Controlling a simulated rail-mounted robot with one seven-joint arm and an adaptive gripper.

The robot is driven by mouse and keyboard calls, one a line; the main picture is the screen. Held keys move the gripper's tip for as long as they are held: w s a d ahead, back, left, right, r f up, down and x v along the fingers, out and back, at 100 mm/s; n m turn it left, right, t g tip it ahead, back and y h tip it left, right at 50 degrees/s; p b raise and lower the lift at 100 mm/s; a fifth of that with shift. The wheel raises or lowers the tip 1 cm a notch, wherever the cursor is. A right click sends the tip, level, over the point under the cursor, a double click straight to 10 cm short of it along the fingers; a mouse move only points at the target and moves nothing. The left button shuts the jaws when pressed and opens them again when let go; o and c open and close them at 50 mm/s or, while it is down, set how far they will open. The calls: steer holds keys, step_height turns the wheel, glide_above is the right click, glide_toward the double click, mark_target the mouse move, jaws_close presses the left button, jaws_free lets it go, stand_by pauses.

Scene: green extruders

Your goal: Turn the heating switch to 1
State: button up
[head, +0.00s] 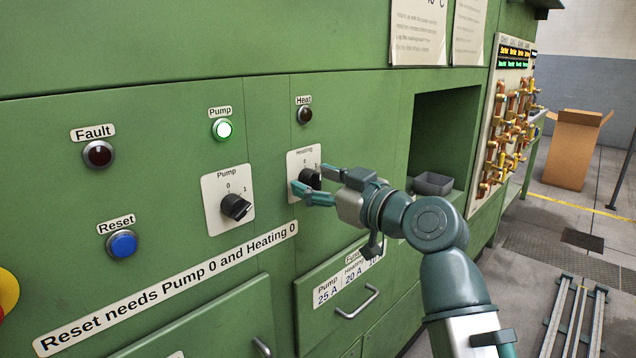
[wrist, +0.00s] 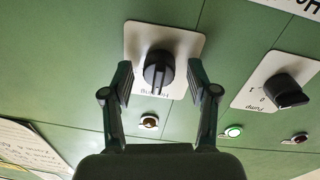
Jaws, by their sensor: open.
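The heating switch (head: 310,179) is a black rotary knob on a white plate labelled Heating, set in the green panel. In the wrist view the heating knob (wrist: 158,72) sits between my two fingers, with visible gaps on both sides. My gripper (head: 311,184) is open around the knob; it also shows in the wrist view (wrist: 160,85). The gripper partly hides the plate's markings in the head view, so I cannot tell the knob's setting. The Heat lamp (head: 305,115) above it is dark.
The pump switch (head: 236,207) is left of the heating switch, its knob pointing toward 1. The Pump lamp (head: 222,130) glows green, and the Fault lamp (head: 99,154) is dark. A blue Reset button (head: 122,244) is lower left. A drawer handle (head: 357,303) protrudes below my gripper.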

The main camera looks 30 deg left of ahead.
jaws_close()
stand_by(0.3)
steer(key=shift+m+p, duration=0.4)
steer(key=shift+r+m+p, duration=0.15)
steer(key=shift+m+p, duration=0.65)
steer(key=shift+p, duration=0.1)
steer(key=m+p, duration=0.4)
steer(key=shift+d+r, duration=0.1)
steer(key=m+p, duration=0.4)
steer(key=m, duration=0.1)
steer(key=shift+w+g+h, duration=0.1)
steer(key=shift+g+h, duration=0.2)
steer(key=shift+f+m, duration=0.25)
steer(key=shift+m, duration=0.05)
